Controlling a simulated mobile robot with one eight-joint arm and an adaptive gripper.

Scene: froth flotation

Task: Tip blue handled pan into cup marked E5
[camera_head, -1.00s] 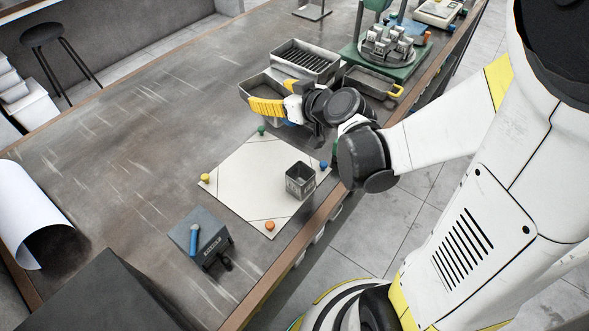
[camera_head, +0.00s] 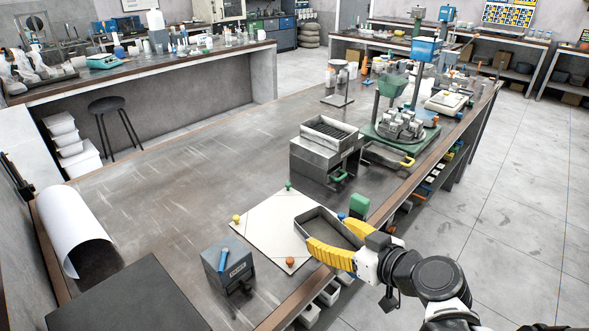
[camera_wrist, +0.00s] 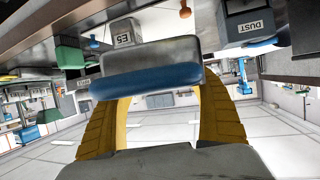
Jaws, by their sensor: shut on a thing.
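My gripper (camera_head: 332,240) is shut on the pan (camera_head: 314,219), a grey open rectangular pan, above the pale mat near the table's front edge. The cup marked E5 (camera_wrist: 122,30) shows just past the pan in the wrist view. In the head view the cup is hidden behind the pan. The pan's contents cannot be made out, and I cannot tell any slight tilt.
The mat (camera_head: 262,228) has coloured knobs at its corners. A grey DUST box (camera_head: 228,266) with a blue-handled tool stands left of it. A green block (camera_head: 359,205) is right of the pan. Metal trays (camera_head: 328,150) stand farther back.

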